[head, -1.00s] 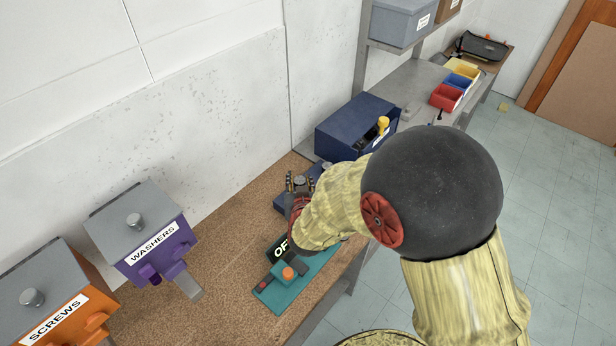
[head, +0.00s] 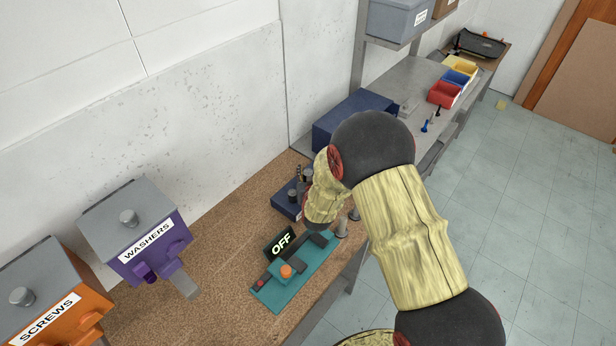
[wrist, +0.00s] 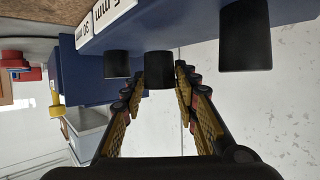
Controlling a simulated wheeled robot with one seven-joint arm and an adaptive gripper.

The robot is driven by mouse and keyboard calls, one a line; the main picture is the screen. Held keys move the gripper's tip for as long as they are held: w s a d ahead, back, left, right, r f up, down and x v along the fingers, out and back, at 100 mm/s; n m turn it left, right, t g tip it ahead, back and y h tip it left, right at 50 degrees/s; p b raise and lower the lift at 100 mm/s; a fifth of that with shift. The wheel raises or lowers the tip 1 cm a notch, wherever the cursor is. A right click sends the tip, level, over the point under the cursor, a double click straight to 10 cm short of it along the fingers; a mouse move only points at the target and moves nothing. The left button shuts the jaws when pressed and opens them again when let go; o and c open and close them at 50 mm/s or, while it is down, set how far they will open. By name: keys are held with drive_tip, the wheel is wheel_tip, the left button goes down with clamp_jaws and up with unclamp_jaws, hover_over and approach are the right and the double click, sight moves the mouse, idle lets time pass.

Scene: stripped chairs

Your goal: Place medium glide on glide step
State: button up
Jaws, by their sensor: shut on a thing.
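In the wrist view, my gripper (wrist: 160,75) has its two fingers on either side of a short black cylinder, the medium glide (wrist: 159,71), and is shut on it. The blue glide step (wrist: 150,20) runs along the top of that view. The held glide is at the step's edge; whether it touches the step I cannot tell. Two other black glides stand at the step, one on each side of the held one (wrist: 117,65) (wrist: 245,38). In the head view the step (head: 284,206) is on the cork bench, and my gripper (head: 303,176) is beside it, partly hidden by my arm.
A teal fixture (head: 278,293) with an OFF sign (head: 281,243) lies in front of the step. A navy box (head: 340,118) stands behind my arm. Washers (head: 145,240) and screws (head: 50,300) dispensers stand at left. Bare cork (head: 225,245) lies between.

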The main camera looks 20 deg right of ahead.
drive_tip(key=shift+f, duration=0.65)
drive_tip(key=shift+f, duration=0.1)
drive_tip(key=o, duration=1)
drive_tip(key=shift+c, duration=0.2)
